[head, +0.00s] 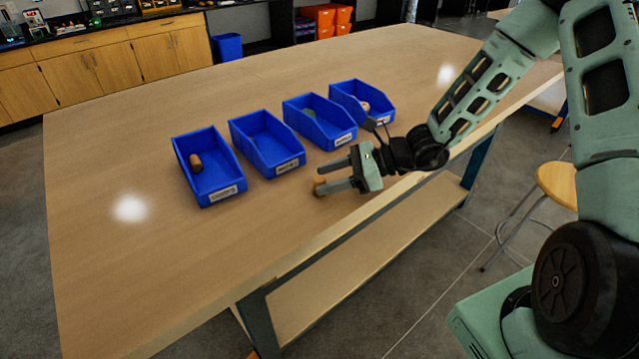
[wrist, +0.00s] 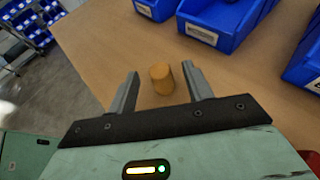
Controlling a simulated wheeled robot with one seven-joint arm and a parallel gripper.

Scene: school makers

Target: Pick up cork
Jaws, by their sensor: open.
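The cork (wrist: 162,79) is a small tan-brown cylinder on the table. In the wrist view it stands between the two fingers of my gripper (wrist: 159,84), with a visible gap on each side. The gripper is open and holds nothing. In the head view my gripper (head: 320,182) is low over the table near its front edge. The cork (head: 319,187) shows there at the fingertips, partly hidden by a finger.
Several blue bins stand in a row behind the gripper. The leftmost bin (head: 220,196) holds a brown cylinder (head: 195,162). The bin beside it (head: 270,165) looks empty. The wooden table (head: 120,270) is clear at left and front. A stool (head: 560,184) stands right.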

